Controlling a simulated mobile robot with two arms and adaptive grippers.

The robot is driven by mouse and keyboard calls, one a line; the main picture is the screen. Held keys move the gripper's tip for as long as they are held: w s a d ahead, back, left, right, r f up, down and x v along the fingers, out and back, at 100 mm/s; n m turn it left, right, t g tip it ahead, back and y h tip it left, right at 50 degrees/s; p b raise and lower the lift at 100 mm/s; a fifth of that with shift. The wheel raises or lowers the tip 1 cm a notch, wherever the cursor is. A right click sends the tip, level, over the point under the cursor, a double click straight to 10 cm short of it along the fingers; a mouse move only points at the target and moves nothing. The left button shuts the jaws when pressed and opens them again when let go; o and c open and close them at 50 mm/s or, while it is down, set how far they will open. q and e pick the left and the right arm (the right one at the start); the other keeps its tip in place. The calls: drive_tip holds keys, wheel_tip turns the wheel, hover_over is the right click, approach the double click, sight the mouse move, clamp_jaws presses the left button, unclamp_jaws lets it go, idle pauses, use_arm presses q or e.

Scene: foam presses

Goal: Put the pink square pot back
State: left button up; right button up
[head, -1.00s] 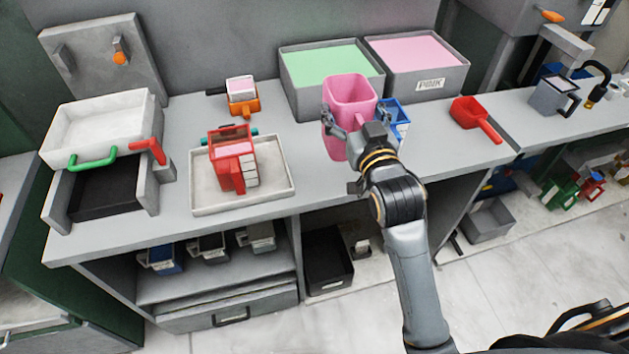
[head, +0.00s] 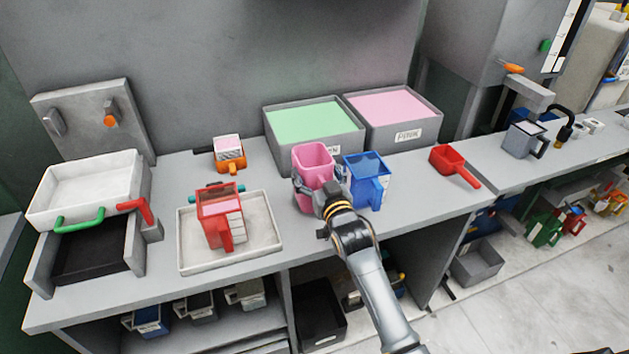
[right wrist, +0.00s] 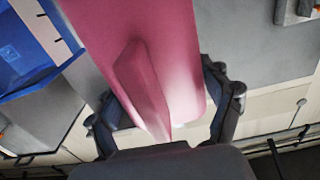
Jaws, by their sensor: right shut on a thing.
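The pink square pot (head: 314,160) is at the middle of the counter in the head view, upright, just left of the blue pot (head: 368,182). My right gripper (head: 321,196) is shut on the pink pot from the front. In the right wrist view the pink pot (right wrist: 175,50) fills the middle, with its handle between the fingers of my right gripper (right wrist: 168,120). I cannot tell whether the pot's base touches the counter. My left gripper is out of view.
Bins with green foam (head: 310,118) and pink foam (head: 395,104) stand behind. A red pot (head: 220,208) stands on a pale tray (head: 185,256) to the left. A red scoop (head: 447,159) lies to the right. Bare counter (head: 420,190) lies between the blue pot and the scoop.

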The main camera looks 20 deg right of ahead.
sight(308, 167)
drive_tip(key=shift+w+d+f, duration=0.1)
drive_tip(key=shift+w+f, duration=0.55)
drive_tip(key=shift+f, duration=0.1)
wheel_tip(308, 167, down, 2)
drive_tip(key=shift+f+p, duration=0.1)
drive_tip(key=shift+p, duration=0.35)
drive_tip(key=shift+f, duration=0.3)
drive_tip(key=shift+f, duration=0.2)
drive_tip(key=o, duration=1.2)
